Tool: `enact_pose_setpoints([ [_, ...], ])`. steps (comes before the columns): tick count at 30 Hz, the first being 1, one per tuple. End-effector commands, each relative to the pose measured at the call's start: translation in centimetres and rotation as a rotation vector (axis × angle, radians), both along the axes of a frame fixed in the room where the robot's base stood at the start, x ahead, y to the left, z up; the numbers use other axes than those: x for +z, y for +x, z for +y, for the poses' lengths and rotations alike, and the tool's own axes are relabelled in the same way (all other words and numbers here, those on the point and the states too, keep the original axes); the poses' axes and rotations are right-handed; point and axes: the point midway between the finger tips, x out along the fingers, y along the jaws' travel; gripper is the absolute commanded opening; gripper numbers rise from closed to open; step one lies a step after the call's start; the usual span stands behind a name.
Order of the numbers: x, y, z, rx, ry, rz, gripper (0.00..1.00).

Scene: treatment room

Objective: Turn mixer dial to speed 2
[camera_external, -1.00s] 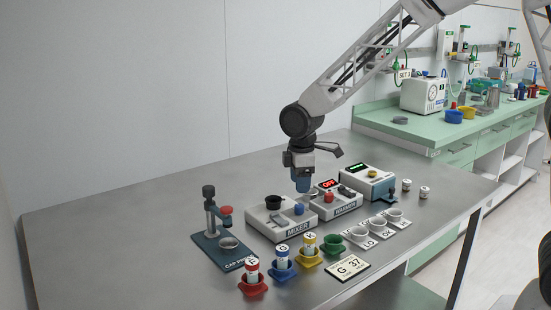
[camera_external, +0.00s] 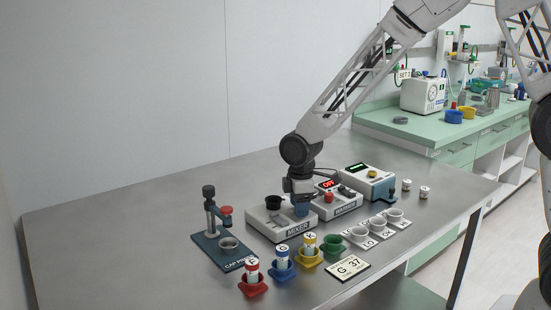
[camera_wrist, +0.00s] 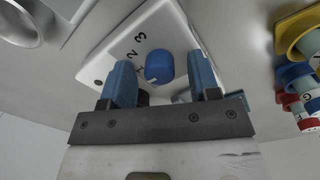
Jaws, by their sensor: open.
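The mixer (camera_external: 278,224) is a white box with a black cup on its left part and a MIXER label on its front. Its blue dial (camera_wrist: 159,67) shows in the wrist view, with a white pointer mark and printed numbers including 2 and 3 beside it. My gripper (camera_wrist: 163,82) is open, with one blue finger on each side of the dial in that view. I cannot tell whether either finger touches the dial. In the external view my gripper (camera_external: 301,206) is low over the mixer's right part and hides the dial.
The warmer (camera_external: 338,203) with a red OFF display stands right beside the mixer. A cap press (camera_external: 225,245) is at the left. Red (camera_external: 253,287), blue (camera_external: 282,271) and yellow (camera_external: 309,258) holders with vials stand in front, near a green cup (camera_external: 333,244). The table's left is clear.

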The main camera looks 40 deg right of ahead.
Motion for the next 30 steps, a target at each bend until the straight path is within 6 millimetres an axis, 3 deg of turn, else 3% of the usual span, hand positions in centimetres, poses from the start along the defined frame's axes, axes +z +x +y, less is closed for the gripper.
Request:
enact_pose_setpoints([
  [8, -0.08, 0.0, 0.0, 0.0, 0.0, 0.0, 0.56],
  [18, -0.07, 0.0, 0.0, 0.0, 0.0, 0.0, 0.07],
  [30, -0.05, -0.01, 0.0, -0.053, 0.0, 0.0, 0.07],
])
